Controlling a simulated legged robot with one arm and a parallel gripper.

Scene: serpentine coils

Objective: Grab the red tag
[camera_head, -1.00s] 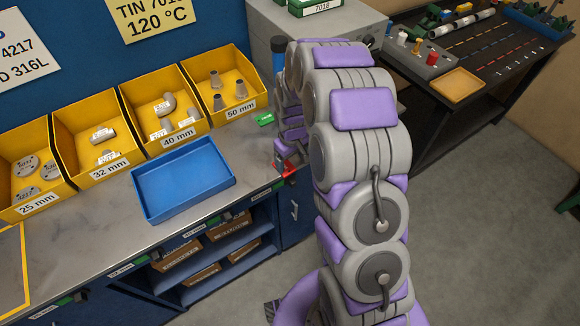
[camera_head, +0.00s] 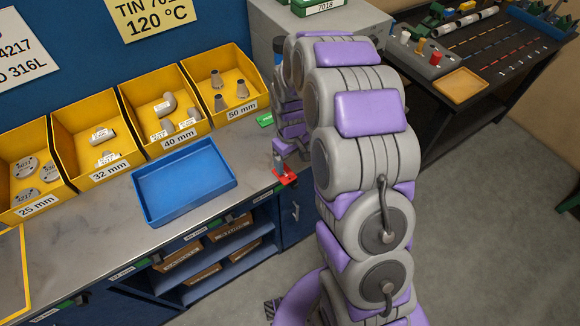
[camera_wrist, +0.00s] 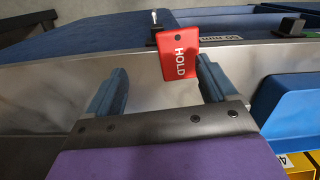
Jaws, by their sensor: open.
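The red tag (camera_wrist: 179,56) reads "HOLD" in the wrist view. It sits between and just beyond my fingertips, closer to the right finger, next to a small toggle-like peg on the bench edge. The head view shows the red tag (camera_head: 285,177) at the bench's front edge, right of the blue tray. My gripper (camera_wrist: 160,85) is open, with its two blue-grey fingers apart and nothing held between them. In the head view my gripper (camera_head: 282,163) is small and partly hidden by my arm, close above the tag.
The blue tray (camera_head: 150,209) lies on the metal bench. Yellow bins (camera_head: 243,107) with fittings stand along the back. A green tag (camera_head: 265,120) lies near the 50 mm bin. In the wrist view a dark block (camera_wrist: 291,26) sits on the edge. Open floor lies at right.

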